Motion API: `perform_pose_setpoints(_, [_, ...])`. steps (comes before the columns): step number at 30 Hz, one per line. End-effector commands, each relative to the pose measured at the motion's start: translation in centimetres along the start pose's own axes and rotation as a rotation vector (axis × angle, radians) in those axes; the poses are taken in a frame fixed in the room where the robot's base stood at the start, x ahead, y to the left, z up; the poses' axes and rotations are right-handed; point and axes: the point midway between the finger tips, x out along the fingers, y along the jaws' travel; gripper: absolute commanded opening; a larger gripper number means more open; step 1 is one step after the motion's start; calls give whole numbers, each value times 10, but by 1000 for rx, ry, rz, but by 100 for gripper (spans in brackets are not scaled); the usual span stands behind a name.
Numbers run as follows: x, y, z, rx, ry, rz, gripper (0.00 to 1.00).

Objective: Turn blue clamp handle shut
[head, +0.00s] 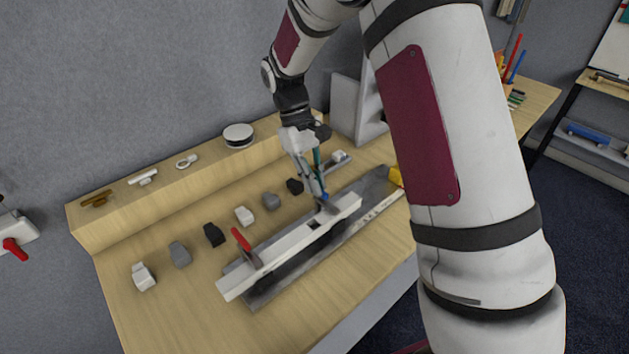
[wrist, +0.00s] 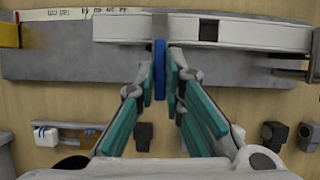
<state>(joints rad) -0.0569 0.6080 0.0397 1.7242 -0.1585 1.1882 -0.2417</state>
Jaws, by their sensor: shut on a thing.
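In the wrist view the blue handle (wrist: 160,68) is a narrow strip between the two fingertips (wrist: 161,75), at the near edge of the white bar (wrist: 230,33). The fingers hide part of the handle, and its exact tilt is hard to tell. A red handle (head: 242,240) stands up near the bar's left end.
Several black, grey and white blocks (head: 214,235) lie in a row behind the bar. A raised wooden ledge (head: 185,187) runs along the wall, with a round white-and-black item (head: 238,136) on it. A yellow piece (head: 396,176) sits at the plate's right end.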

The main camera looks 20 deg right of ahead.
Motion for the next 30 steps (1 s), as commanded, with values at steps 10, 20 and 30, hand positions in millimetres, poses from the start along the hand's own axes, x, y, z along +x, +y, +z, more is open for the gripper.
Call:
perform_pose_setpoints(10, [0,0,-1,44,1,-19,0])
perform_pose_setpoints(20, [0,0,0,44,1,-19,17])
perform_pose_setpoints(30, [0,0,0,42,0,-18,30])
